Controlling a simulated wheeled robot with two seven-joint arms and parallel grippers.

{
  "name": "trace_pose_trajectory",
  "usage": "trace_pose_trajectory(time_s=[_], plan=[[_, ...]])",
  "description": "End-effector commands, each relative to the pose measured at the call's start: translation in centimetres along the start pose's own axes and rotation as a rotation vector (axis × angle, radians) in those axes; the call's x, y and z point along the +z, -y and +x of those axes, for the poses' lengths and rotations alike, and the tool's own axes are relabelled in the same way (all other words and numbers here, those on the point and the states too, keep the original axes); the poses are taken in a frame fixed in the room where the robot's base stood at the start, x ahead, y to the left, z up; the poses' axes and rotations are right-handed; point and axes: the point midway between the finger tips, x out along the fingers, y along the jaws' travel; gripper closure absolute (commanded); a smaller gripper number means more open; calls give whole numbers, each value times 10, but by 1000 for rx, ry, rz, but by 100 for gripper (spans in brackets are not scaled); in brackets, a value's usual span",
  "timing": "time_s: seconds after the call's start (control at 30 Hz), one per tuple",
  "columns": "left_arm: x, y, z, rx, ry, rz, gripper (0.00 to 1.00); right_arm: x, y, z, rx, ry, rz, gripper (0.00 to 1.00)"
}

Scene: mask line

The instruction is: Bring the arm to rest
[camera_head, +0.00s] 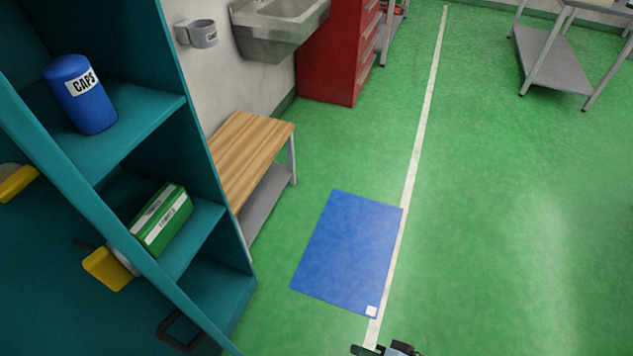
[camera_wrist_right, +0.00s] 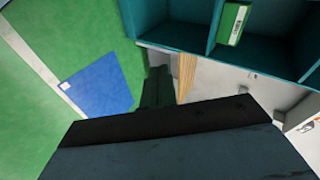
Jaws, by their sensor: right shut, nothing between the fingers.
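My right gripper (camera_head: 384,350) shows only in part at the bottom edge of the head view, over the green floor just below the blue mat. It is shut and holds nothing. My left gripper is not in view.
A teal shelf unit (camera_head: 136,138) holds a blue CAPS canister (camera_head: 76,98) and a green box (camera_head: 160,222). A wooden bench (camera_head: 240,150), sink (camera_head: 283,27) and red cabinet (camera_head: 335,55) line the wall. A blue mat (camera_head: 348,250) lies on clear floor.

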Motion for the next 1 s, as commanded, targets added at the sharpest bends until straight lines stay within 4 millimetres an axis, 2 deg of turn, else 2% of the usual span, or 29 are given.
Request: trace_pose_trajectory(time_s=[0.03,0.2,0.3,0.4,0.5,0.6,0.73,0.87,1.0], plan=[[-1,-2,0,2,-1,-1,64,2,-35,6,91,-8,-21,100],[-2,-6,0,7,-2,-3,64,20,-139,8,371,3,-124,100],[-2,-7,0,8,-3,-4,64,39,-191,2,513,41,-192,100],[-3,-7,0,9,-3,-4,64,63,-235,-8,635,99,-266,100],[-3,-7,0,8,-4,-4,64,91,-268,-20,730,176,-342,100],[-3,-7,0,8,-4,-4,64,118,-291,-31,791,256,-413,100],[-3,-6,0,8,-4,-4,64,145,-306,-40,828,337,-480,100],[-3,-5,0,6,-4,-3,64,159,-312,-45,841,380,-513,100],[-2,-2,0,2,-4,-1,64,161,-313,-46,842,388,-522,100]])
